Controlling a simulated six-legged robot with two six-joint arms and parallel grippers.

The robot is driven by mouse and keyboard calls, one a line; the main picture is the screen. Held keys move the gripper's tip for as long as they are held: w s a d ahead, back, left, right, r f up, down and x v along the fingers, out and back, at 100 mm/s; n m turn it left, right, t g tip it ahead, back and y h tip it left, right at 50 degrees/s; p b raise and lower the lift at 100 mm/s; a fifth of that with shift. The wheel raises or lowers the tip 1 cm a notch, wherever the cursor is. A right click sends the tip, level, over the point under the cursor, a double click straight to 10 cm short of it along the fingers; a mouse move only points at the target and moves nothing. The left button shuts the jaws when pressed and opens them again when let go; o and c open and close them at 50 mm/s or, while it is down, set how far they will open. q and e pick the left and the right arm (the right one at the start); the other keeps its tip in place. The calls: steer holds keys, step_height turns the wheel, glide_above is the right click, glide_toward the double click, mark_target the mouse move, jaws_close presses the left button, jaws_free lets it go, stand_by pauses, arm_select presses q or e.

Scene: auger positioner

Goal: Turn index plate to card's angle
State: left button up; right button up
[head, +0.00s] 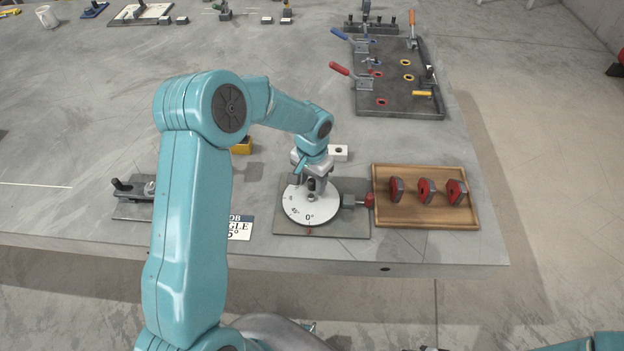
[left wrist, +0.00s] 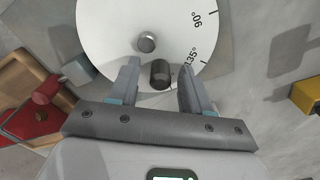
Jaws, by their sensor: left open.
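The white round index plate (head: 325,210) lies on a grey base (head: 286,228). Its 0° mark faces the front edge, near a small red mark on the base. The 90° and 135° marks show on the plate in the left wrist view (left wrist: 108,30). The job card (head: 240,228) lies left of the base, partly hidden by my arm; its number ends in 5°. My left gripper (head: 311,184) is open over the plate. My right gripper is not seen.
A red-knobbed clamp (head: 368,200) sits at the plate's right side. A wooden tray (head: 425,226) with three red-and-grey pieces stands beside it. A dark fixture board (head: 390,95) with toggle clamps lies behind. A grey fixture (head: 130,210) is at left. The table's front edge is close.

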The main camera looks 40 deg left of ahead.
arm_select(q)
steer(key=shift+f, duration=0.1)
jaws_close()
